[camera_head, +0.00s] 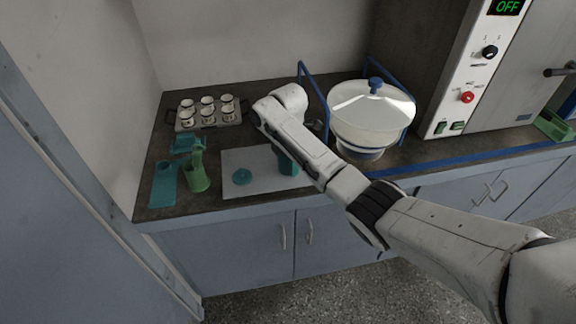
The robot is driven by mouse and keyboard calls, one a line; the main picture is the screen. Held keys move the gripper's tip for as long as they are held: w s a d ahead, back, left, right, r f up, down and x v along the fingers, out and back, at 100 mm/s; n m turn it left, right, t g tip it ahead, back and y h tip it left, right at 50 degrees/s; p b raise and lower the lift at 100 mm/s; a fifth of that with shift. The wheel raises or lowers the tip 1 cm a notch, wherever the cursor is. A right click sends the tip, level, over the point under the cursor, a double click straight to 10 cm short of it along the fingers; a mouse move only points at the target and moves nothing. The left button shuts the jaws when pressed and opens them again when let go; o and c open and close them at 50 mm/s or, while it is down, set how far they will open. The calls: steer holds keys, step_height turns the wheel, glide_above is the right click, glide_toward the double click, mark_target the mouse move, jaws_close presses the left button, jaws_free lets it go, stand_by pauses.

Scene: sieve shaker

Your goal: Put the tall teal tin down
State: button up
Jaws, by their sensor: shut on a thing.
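The tall teal tin (288,166) shows only in part, because my forearm and wrist cover its upper and right sides. It is over the right part of the pale grey mat (262,197) on the counter. I cannot tell whether its base touches the mat. My gripper (287,150) is shut on the tin, with its fingers mostly hidden behind my arm. A flat round teal disc (241,177), like a lid, lies on the mat to the left of the tin.
Left of the mat are a green scoop-like vessel (197,172), a flat teal piece (163,185) and another teal item (185,142). A tray (207,122) of white cups stands behind. A white lidded bowl (368,112) and a machine (465,75) reading OFF stand right.

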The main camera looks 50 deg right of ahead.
steer(key=shift+f, duration=0.65)
steer(key=shift+f, duration=0.2)
steer(key=o, duration=1.2)
steer(key=shift+c, duration=0.2)
step_height(320, 180, up, 12)
steer(key=shift+r+p, duration=0.2)
steer(key=shift+p, duration=0.15)
